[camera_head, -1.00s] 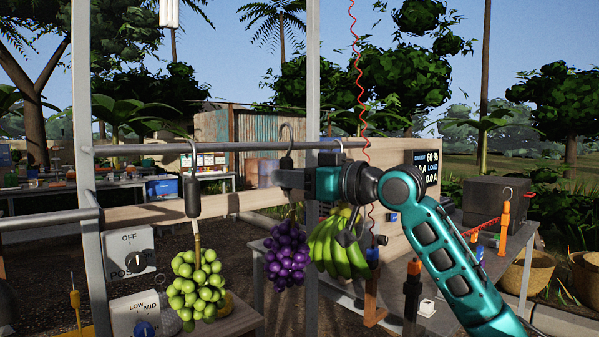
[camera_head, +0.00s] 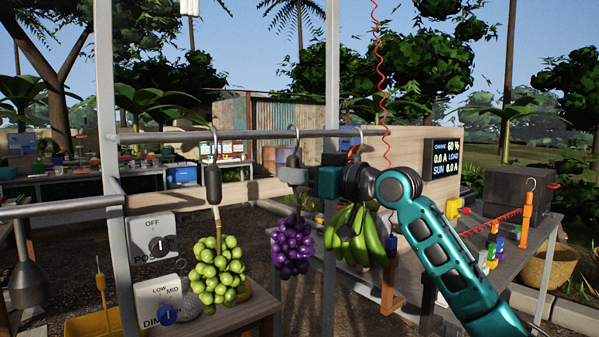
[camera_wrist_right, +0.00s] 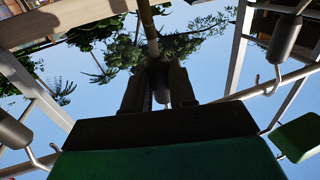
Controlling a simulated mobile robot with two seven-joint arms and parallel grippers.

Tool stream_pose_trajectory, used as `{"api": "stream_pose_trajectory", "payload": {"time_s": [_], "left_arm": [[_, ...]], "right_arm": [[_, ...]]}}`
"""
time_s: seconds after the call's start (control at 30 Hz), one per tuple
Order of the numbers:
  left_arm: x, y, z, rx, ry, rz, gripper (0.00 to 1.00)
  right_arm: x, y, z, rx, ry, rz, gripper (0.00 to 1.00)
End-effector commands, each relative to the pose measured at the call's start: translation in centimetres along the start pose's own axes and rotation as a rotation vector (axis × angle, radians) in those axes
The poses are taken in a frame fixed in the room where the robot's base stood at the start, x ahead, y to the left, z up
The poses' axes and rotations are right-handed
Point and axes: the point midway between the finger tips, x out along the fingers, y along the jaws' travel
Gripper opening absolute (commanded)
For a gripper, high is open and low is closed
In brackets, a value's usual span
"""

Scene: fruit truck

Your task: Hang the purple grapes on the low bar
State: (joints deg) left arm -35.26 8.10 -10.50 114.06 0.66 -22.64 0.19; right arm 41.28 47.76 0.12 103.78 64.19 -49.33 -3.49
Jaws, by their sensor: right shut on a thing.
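The purple grapes (camera_head: 291,246) hang below a grey hook hanger (camera_head: 293,145) in the head view. My right gripper (camera_head: 293,176) is shut on the hanger's body, above the grapes. The hook's curved top lines up with the horizontal grey bar (camera_head: 250,134); I cannot tell whether it rests on it. Green grapes (camera_head: 218,272) hang from this bar to the left, and green bananas (camera_head: 352,235) hang to the right, partly behind my arm. In the right wrist view my gripper (camera_wrist_right: 160,88) has a grey body between its fingers. My left gripper is not in view.
An upright grey post (camera_head: 331,80) stands just right of the purple grapes. A shorter rail (camera_head: 60,206) crosses at the far left. A table (camera_head: 235,315) stands below the green grapes.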

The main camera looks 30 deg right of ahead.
Motion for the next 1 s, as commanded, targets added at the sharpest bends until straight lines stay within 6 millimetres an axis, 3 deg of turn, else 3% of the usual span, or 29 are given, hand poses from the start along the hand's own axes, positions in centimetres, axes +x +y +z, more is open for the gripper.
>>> {"api": "stream_pose_trajectory", "payload": {"time_s": [0.4,0.43,0.7,1.0], "left_arm": [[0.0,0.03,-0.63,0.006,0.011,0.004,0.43],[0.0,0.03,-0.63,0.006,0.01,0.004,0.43],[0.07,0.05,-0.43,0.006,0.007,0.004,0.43],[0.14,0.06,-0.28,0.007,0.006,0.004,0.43]], "right_arm": [[0.11,0.03,0.47,0.002,-0.004,0.0,0.0],[0.11,0.03,0.48,0.002,-0.005,0.0,0.26],[0.09,0.03,0.42,0.002,-0.003,0.0,0.52],[-0.01,0.04,0.61,0.002,-0.007,0.0,0.55]]}}
